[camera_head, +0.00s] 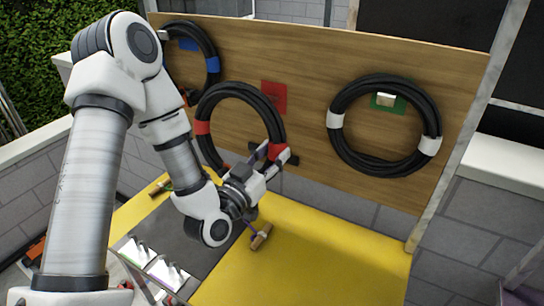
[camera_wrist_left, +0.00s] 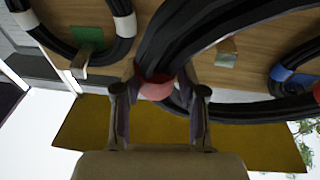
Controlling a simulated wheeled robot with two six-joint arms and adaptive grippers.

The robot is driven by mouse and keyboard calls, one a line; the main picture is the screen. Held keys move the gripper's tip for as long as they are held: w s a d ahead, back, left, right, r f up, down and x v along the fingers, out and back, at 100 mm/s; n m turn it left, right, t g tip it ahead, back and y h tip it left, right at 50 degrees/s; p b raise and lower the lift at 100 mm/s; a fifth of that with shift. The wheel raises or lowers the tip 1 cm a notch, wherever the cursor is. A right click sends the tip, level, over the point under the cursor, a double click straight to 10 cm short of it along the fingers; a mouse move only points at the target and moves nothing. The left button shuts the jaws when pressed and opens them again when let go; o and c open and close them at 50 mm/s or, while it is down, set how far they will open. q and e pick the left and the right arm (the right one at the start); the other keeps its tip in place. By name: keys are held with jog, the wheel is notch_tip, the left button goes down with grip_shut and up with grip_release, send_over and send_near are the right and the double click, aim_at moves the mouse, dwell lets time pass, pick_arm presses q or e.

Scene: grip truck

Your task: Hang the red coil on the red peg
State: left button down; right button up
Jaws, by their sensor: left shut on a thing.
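The red coil (camera_head: 232,90) is a black ring with red bands, held upright in front of the wooden board. My left gripper (camera_head: 274,156) is shut on its lower right side, at a red band. In the left wrist view that red band (camera_wrist_left: 156,88) sits between the two fingers. The red plate (camera_head: 274,97) of the red peg is on the board, just right of the coil's upper right edge. The coil appears off the peg. A pale peg (camera_wrist_left: 227,55) shows beyond the coil in the left wrist view. My right gripper is out of view.
A coil with white bands (camera_head: 342,152) hangs at the green plate (camera_head: 388,104) on the right. A coil with blue bands (camera_head: 211,55) is at the left, partly behind my arm. Below is a yellow surface (camera_head: 320,260) with small wooden-looking pieces (camera_head: 261,237).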

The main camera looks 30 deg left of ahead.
pick_arm(q)
jog(key=shift+w+a+f+b, duration=0.1)
jog(key=shift+w+b, duration=0.25)
jog(key=shift+b, duration=0.15)
jog(key=shift+w+b, duration=0.35)
jog(key=shift+b, duration=0.4)
jog(key=shift+w+r, duration=0.2)
jog(key=shift+w, duration=0.05)
jog(key=w+f, duration=0.1)
jog(key=w, duration=0.3)
jog(key=w+f, duration=0.1)
jog(key=w, duration=0.3)
jog(key=w+f, duration=0.1)
jog(key=w, duration=0.3)
jog(key=shift+w+a, duration=0.15)
jog(key=shift+a, duration=0.25)
jog(key=shift+f+b, duration=0.35)
jog(key=shift+b, duration=0.3)
jog(key=shift+w+f+b, duration=0.1)
jog(key=shift+f+b, duration=0.55)
jog(key=shift+f, duration=0.05)
